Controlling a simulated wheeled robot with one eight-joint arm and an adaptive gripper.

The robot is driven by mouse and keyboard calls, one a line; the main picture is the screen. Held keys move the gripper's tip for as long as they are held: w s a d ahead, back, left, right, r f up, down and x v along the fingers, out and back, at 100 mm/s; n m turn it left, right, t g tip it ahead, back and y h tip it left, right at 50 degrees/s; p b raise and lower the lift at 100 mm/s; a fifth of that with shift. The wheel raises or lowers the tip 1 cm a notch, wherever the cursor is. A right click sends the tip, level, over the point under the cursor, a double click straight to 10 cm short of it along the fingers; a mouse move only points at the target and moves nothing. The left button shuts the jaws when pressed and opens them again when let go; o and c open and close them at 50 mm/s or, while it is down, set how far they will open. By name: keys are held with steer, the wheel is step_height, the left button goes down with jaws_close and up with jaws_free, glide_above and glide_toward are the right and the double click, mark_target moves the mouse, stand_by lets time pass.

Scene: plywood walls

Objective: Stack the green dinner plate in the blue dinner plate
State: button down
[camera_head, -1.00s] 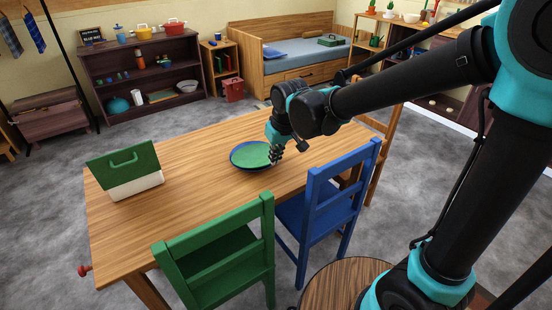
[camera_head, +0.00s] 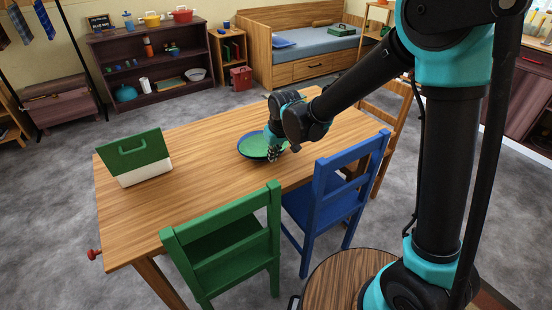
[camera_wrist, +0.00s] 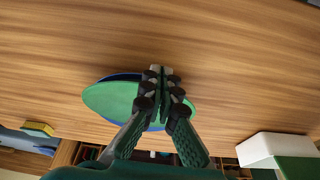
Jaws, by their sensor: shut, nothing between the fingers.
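The green dinner plate (camera_head: 255,144) lies over the blue dinner plate (camera_head: 241,151) on the wooden table, with a thin blue rim showing around part of it. In the wrist view the green plate (camera_wrist: 106,102) covers most of the blue plate (camera_wrist: 122,77), whose edge shows at the far side. I cannot tell whether the green plate sits level. My gripper (camera_head: 271,155) is at the right-hand side of the plates. In the wrist view my gripper (camera_wrist: 160,72) has its fingers together and empty, hiding part of both plates. Whether it touches them is unclear.
A green-and-white cooler box (camera_head: 140,160) stands on the table (camera_head: 190,190) at the left. A green chair (camera_head: 225,245) and a blue chair (camera_head: 335,190) stand at the near side, and a wooden chair (camera_head: 392,125) at the right end. The table's middle left is clear.

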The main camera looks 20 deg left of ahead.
steer(key=shift+a, duration=0.1)
steer(key=w+a, duration=0.2)
steer(key=shift+w+a, duration=0.25)
steer(key=shift+w, duration=0.05)
steer(key=shift+d, duration=0.1)
